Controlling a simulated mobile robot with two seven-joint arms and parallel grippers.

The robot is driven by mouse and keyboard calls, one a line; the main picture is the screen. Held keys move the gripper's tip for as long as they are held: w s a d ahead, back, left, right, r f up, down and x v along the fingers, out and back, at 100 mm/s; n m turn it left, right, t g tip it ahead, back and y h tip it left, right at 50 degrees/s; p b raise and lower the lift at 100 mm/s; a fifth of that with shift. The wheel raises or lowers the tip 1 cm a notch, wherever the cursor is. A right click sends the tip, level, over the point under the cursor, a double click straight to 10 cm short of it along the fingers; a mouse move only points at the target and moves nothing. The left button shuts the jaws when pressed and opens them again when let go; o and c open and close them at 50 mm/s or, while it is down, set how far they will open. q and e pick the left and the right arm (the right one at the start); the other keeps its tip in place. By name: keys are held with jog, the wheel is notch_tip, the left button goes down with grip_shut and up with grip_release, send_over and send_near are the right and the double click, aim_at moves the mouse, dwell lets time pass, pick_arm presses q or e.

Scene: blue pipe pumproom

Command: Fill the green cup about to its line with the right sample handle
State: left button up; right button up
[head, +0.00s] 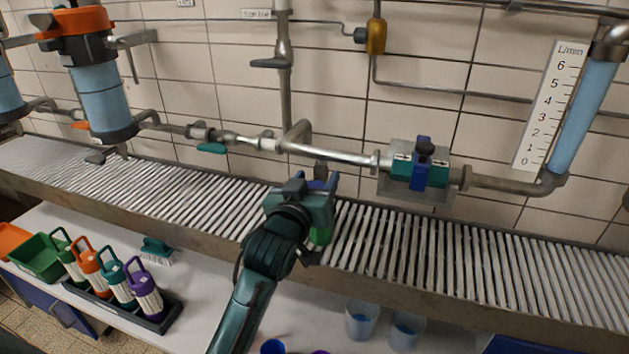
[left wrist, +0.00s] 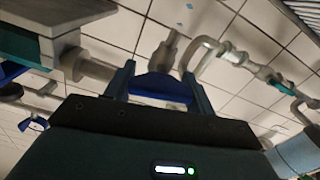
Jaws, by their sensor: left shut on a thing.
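My left gripper (head: 317,182) reaches up from the bottom of the head view to a sample tap (head: 321,168) under the pipe. It is shut on a blue handle (head: 318,185). In the left wrist view the blue handle (left wrist: 160,88) sits between the two fingers, with pipework just beyond it. A green cup (head: 321,235) shows partly just below the gripper, over the slatted grate (head: 400,240). The gripper and wrist hide much of the cup. Its line and any liquid in it cannot be seen. My right gripper is not in view.
A teal block with a blue band (head: 421,165) sits on the pipe to the right. A flow scale (head: 548,110) stands further right. Below, the white bench holds a tray of bottles (head: 150,318), a brush (head: 158,250) and clear cups with blue liquid (head: 361,322).

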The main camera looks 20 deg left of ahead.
pick_arm(q)
jog(key=c, duration=0.4)
jog(key=shift+r+m+p, duration=0.25)
jog(key=shift+m+p, duration=0.15)
jog(key=shift+p, duration=0.45)
jog(key=shift+m+p, duration=0.4)
jog(key=shift+p, duration=0.1)
jog(key=shift+f+m, duration=0.2)
jog(key=shift+m, duration=0.3)
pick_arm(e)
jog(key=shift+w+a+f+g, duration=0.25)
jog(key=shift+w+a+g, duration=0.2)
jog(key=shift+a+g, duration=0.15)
pick_arm(q)
jog(key=o, duration=1)
